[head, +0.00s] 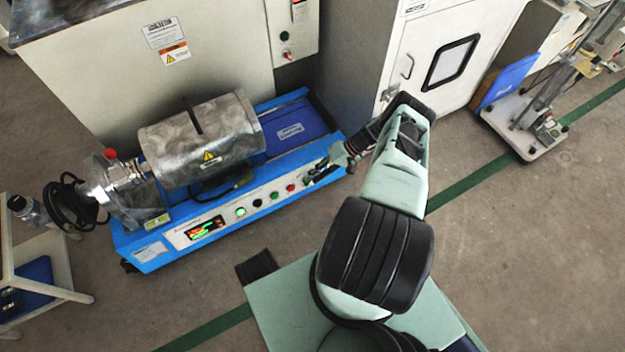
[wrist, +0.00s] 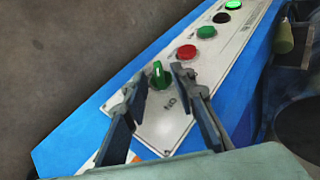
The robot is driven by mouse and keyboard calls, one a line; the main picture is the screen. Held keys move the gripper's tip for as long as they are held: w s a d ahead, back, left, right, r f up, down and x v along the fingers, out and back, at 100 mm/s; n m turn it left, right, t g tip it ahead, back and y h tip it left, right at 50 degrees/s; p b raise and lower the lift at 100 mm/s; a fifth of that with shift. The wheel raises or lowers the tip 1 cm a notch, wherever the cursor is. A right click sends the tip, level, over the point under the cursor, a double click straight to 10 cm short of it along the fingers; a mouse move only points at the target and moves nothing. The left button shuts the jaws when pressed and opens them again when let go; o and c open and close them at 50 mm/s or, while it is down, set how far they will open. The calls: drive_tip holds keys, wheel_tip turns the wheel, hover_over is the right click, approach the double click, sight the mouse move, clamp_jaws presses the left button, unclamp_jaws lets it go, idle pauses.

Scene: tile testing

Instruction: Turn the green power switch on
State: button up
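The green power switch (wrist: 160,76) is a rotary knob with a pale pointer line, on the white control panel (wrist: 222,62) of the blue machine. In the wrist view it sits between the fingertips of my gripper (wrist: 158,78), with one finger on each side. The gripper is open, and a gap shows on both sides of the knob. Whether the tips are level with the knob or above it is hard to tell. In the head view my gripper (head: 343,155) is at the right end of the panel front, and the switch is hard to make out there.
A red button (wrist: 186,52), a green button (wrist: 206,31) and a black button (wrist: 221,17) line the panel. A lit green lamp (head: 241,211) and a display (head: 206,228) are farther left. A metal cylinder (head: 203,137) sits on the machine.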

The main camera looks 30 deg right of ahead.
drive_tip(key=v, duration=1)
drive_tip(key=shift+s+d, duration=0.2)
drive_tip(key=shift+s, duration=0.05)
